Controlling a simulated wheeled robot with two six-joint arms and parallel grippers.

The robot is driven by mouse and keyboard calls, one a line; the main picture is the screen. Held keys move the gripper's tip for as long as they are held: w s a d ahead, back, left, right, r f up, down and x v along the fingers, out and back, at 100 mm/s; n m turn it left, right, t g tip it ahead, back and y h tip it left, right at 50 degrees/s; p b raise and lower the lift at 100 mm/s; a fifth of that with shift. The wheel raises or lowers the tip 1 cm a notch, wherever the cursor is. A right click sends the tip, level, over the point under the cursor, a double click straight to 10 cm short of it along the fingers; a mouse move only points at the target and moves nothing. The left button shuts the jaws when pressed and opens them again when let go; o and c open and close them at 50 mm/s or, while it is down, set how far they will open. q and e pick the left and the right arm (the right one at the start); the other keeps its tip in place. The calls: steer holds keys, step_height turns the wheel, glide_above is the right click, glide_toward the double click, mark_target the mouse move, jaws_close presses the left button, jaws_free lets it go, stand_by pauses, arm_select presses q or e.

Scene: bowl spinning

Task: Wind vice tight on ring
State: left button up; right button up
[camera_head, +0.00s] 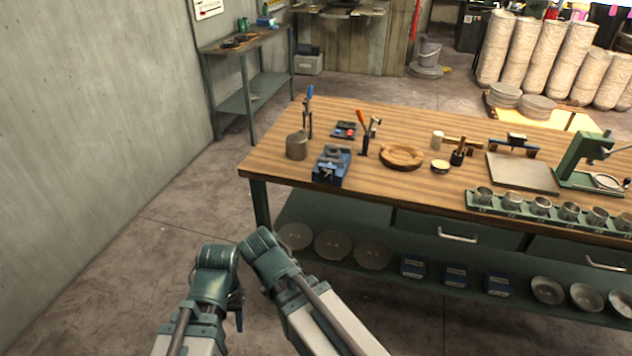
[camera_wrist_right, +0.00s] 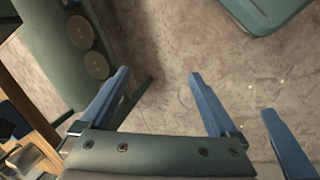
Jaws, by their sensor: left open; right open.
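The blue vice (camera_head: 332,165) stands near the front left edge of the workbench, with grey jaws on top and its screw end facing the front. A ring in its jaws cannot be made out at this size.
On the workbench (camera_head: 290,125) stand a grey cylinder (camera_head: 297,146), upright tools, a mallet (camera_head: 455,141) and a green rack (camera_head: 520,208) of metal cups. A lower shelf (camera_head: 400,235) holds discs, blue boxes and bowls. Floor left of the bench is clear.

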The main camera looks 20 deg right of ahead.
steer(key=w+d+f+n+t+h+b, duration=0.2)
steer(key=w+d+n+t+h+b, duration=0.15)
steer(key=w+d+n+b, duration=0.3)
arm_select(q)
step_height(320, 180, down, 16)
steer(key=b, duration=0.7)
steer(key=shift+b, duration=0.35)
arm_select(e)
steer(key=w+d+r+n+t+h, duration=0.1)
steer(key=w+d+r+n+t, duration=0.1)
steer(key=w+n, duration=0.3)
steer(key=w+d+r+n+t+h, duration=0.1)
steer(key=w+n+t, duration=0.3)
steer(key=n, duration=0.4)
steer(key=w+d+r+n+t+h, duration=0.1)
steer(key=w+d+r+n+t, duration=0.2)
steer(key=w+n, duration=0.3)
steer(key=shift+w+r+n+t+h, duration=0.25)
steer(key=shift+r+n+t+h, duration=0.15)
steer(key=shift+r, duration=0.2)
arm_select(q)
steer(key=shift+d, duration=0.1)
arm_select(e)
steer(key=shift+d, duration=0.1)
